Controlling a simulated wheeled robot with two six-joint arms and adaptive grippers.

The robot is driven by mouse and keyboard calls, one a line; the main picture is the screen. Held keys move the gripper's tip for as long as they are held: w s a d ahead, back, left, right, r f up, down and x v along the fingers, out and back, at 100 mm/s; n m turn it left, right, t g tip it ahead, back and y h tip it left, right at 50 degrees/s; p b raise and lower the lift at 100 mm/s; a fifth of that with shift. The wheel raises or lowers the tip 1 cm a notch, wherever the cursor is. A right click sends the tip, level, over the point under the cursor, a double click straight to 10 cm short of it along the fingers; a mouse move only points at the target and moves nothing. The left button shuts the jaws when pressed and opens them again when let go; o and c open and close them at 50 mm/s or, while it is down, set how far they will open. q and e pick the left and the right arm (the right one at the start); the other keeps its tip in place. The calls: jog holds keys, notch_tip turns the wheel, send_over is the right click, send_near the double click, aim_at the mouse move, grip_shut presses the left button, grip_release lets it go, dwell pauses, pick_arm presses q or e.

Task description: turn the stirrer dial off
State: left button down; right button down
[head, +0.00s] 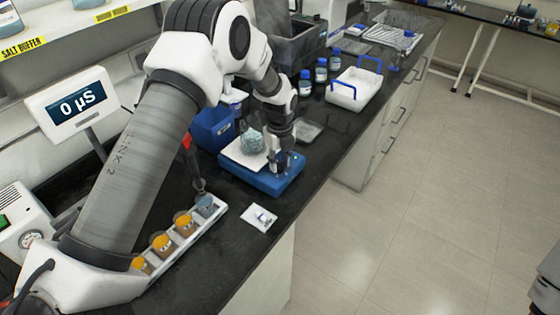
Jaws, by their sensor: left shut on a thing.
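The stirrer (262,181) is a blue base with a white top plate (237,156), standing on the black bench. A glass beaker (252,141) with pale blue-green contents stands on the plate. My left gripper (279,166) points down at the right part of the stirrer's base, beside the plate. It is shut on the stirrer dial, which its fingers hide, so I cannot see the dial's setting. A small green light shows on the base close to the fingers. My right gripper is not in view.
A white rack (216,212) with several orange-topped columns stands at the front left. A white tray with blue handles (343,95) and blue-capped bottles (321,72) stand farther back. A display (76,106) reads 0 µS.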

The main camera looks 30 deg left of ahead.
pick_arm(q)
jog(key=n, duration=0.5)
jog(key=shift+w, duration=0.1)
jog(key=n, duration=0.5)
jog(key=shift+n, duration=0.3)
jog(key=n, duration=0.4)
jog(key=shift+f, duration=0.1)
jog(key=n, duration=0.6)
jog(key=shift+a+f, duration=0.1)
jog(key=n, duration=0.5)
jog(key=shift+s, duration=0.2)
jog(key=n, duration=0.5)
jog(key=shift+f, duration=0.1)
jog(key=n, duration=0.5)
jog(key=shift+p, duration=0.4)
jog(key=shift+n, duration=2.5)
